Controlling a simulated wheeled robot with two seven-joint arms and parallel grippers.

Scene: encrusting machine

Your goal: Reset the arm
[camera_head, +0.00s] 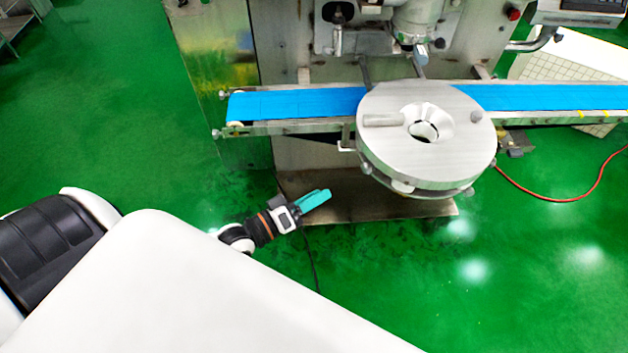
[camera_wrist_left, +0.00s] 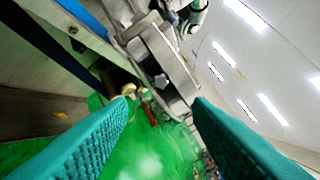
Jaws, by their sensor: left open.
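My left gripper (camera_head: 315,201) has teal fingers and hangs low in front of the machine, below the blue conveyor belt and left of the round steel disc. In the left wrist view its two fingers (camera_wrist_left: 161,100) stand apart with nothing between them. The round steel disc (camera_head: 380,150) with a funnel-like centre hole sits in front of the conveyor; its rim (camera_wrist_left: 158,72) shows beyond the fingers in the left wrist view. The left gripper is apart from it. My right gripper is not in view.
The blue conveyor belt (camera_head: 300,104) runs across the machine (camera_head: 285,50). A steel base plate (camera_head: 360,204) lies under the disc. A red hose (camera_head: 565,200) lies on the green floor at right. The floor in front (camera_head: 480,290) is clear.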

